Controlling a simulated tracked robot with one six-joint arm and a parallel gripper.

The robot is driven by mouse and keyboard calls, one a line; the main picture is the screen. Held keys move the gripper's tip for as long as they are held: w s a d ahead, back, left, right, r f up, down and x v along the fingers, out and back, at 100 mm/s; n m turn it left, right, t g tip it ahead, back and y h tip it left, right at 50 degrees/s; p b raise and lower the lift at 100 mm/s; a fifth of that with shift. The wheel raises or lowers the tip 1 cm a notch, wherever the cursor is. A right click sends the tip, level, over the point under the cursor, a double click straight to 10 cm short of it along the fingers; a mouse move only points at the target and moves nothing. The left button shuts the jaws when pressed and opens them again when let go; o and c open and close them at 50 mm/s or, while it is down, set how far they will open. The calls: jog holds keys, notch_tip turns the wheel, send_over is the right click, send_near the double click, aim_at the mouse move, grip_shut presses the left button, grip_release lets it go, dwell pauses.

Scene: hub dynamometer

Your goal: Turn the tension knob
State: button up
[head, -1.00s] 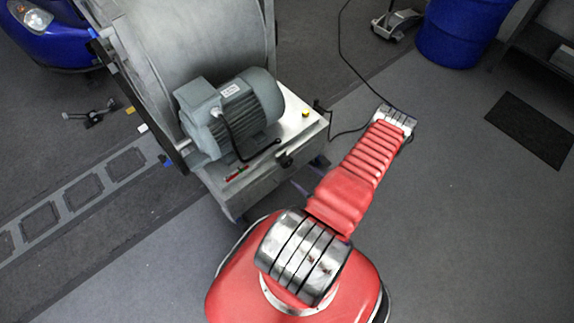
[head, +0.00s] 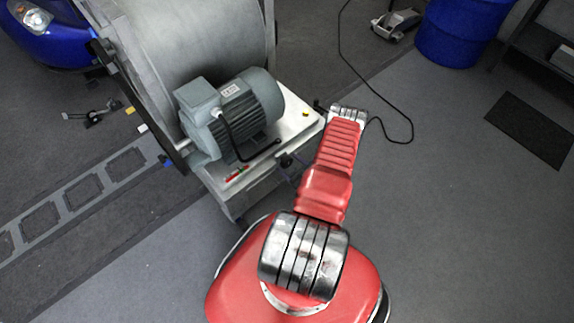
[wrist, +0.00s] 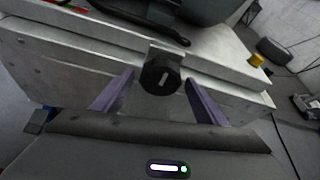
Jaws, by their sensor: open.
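The tension knob (wrist: 160,75) is black and round with a pale mark on its face. It sits on the front panel of the metal base in the wrist view. In the head view it shows as a small dark shape (head: 286,160) on the base's near side. My gripper (wrist: 159,77) is open and empty, with its two purple fingers appearing left and right of the knob. I cannot tell whether the tips reach past the knob's face.
The metal base (head: 299,113) carries a grey motor (head: 238,112) beside a large drum (head: 195,38). A yellow button (wrist: 256,60) sits on the base's top right. A black cable (head: 387,95) lies on the floor. The floor to the right is mostly clear.

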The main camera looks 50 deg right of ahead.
jog(key=shift+w+d+f, duration=0.1)
jog(key=shift+w+f, duration=0.15)
jog(key=shift+w, duration=0.25)
jog(key=shift+c, duration=0.5)
jog(key=c, duration=0.9)
jog(key=shift+s+a, duration=0.1)
jog(key=shift+a, duration=0.15)
jog(key=shift+c, duration=0.2)
jog(key=shift+d, duration=0.15)
